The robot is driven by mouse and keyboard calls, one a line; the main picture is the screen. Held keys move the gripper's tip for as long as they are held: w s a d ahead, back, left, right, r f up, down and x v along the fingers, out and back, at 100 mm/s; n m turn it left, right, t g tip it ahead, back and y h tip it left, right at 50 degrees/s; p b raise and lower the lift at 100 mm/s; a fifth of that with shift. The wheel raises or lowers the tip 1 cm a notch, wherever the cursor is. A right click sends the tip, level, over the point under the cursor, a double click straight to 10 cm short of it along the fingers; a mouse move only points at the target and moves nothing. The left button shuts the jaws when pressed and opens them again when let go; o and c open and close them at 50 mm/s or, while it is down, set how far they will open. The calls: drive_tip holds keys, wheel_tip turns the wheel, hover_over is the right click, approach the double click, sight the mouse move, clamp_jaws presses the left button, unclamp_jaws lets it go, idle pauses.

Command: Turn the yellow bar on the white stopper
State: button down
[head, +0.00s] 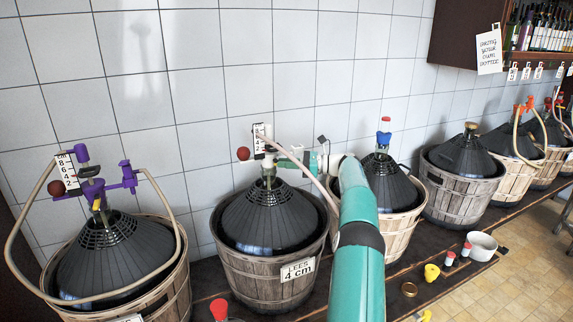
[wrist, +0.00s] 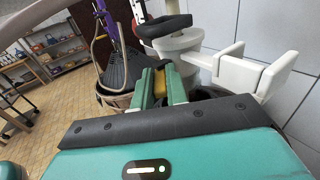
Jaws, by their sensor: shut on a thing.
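The white stopper (wrist: 182,44) with its white side arms (wrist: 232,66) fills the upper middle and right of the wrist view. In the head view the white stopper (head: 268,163) stands on the neck of the demijohn labelled LEES 4 cm. My gripper (wrist: 161,84) has its two green fingers closed on the yellow bar (wrist: 160,77), which shows between them in the wrist view. In the head view my gripper (head: 287,158) reaches the stopper from the right. The yellow bar is hidden there.
A demijohn with a purple stopper (head: 94,190) and a looped hose stands at the left. One with a blue and red stopper (head: 383,140) stands right of my arm. A tiled wall (head: 200,95) is close behind. A white bowl (head: 482,246) sits at the bench's right.

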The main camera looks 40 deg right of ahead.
idle(0.6)
drive_tip(key=c, duration=1.4)
unclamp_jaws()
drive_tip(key=shift+s+r+m+t+h, duration=0.1)
drive_tip(key=shift+s+m+t+h, duration=0.05)
drive_tip(key=shift+m+t+h, duration=0.25)
